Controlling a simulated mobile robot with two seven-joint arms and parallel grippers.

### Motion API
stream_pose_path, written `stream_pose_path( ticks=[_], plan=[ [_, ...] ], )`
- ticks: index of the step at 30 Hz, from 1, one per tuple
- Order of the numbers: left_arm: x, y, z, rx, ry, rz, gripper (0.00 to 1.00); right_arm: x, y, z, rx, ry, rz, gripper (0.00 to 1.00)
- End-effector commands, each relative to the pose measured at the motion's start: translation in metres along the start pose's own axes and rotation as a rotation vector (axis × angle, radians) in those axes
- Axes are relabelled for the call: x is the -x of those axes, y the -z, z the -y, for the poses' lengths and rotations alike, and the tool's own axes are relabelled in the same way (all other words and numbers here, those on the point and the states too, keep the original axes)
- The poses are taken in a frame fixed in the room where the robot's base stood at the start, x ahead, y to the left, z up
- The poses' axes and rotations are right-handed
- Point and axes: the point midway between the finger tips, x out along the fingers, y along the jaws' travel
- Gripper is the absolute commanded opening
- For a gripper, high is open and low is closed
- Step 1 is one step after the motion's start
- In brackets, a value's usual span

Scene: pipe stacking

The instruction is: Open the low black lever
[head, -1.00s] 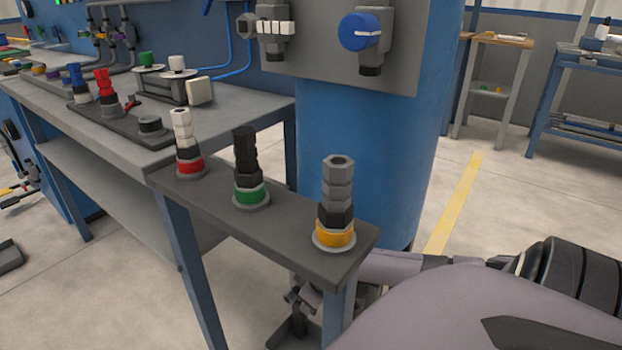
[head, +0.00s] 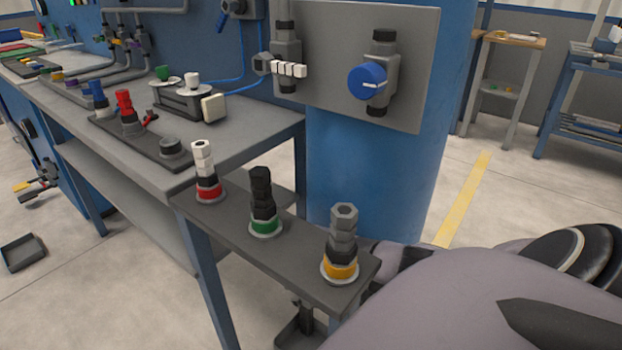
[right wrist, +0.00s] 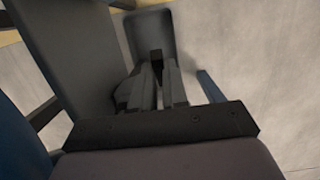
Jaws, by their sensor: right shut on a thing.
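In the right wrist view, my right gripper (right wrist: 157,72) is shut on a small dark piece, the black lever (right wrist: 156,57), which shows between its fingertips. Most of the lever is hidden by the fingers. A grey tray-like plate (right wrist: 150,28) lies just beyond the fingertips. In the head view my right arm fills the lower right and reaches down behind the bench end. The right gripper is hidden there. A dark stand (head: 297,328) on the floor shows partly below the bench end. My left gripper is in no view.
A narrow bench end (head: 290,258) carries three pipe stacks with red, green (head: 264,205) and yellow rings. A blue tank (head: 365,180) stands behind it, with a panel and blue knob (head: 368,81).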

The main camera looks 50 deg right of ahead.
Motion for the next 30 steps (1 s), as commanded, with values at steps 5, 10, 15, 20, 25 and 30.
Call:
stream_pose_path(
  ticks=[5, 10, 15, 20, 25, 30],
  plan=[
    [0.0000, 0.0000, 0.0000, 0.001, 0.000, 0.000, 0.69, 0.0007, 0.0015, 0.0008, 0.002, 0.000, 0.026, 0.00],
    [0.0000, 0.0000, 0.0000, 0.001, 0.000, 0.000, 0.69, 0.0008, 0.0016, 0.0005, 0.002, 0.000, 0.032, 0.00],
    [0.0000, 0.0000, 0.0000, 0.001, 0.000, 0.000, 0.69, 0.0007, 0.0015, 0.0005, 0.002, 0.000, 0.032, 0.00],
    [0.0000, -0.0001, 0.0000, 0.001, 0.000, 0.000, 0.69, 0.0005, 0.0015, 0.0005, 0.001, 0.000, 0.032, 0.30],
    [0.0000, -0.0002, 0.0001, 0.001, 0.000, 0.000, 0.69, 0.0007, 0.0015, 0.0004, 0.001, 0.000, 0.031, 0.39],
    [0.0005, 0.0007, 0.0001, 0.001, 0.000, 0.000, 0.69, 0.0028, 0.0016, 0.0002, 0.000, 0.000, 0.030, 0.39]
  ],
)
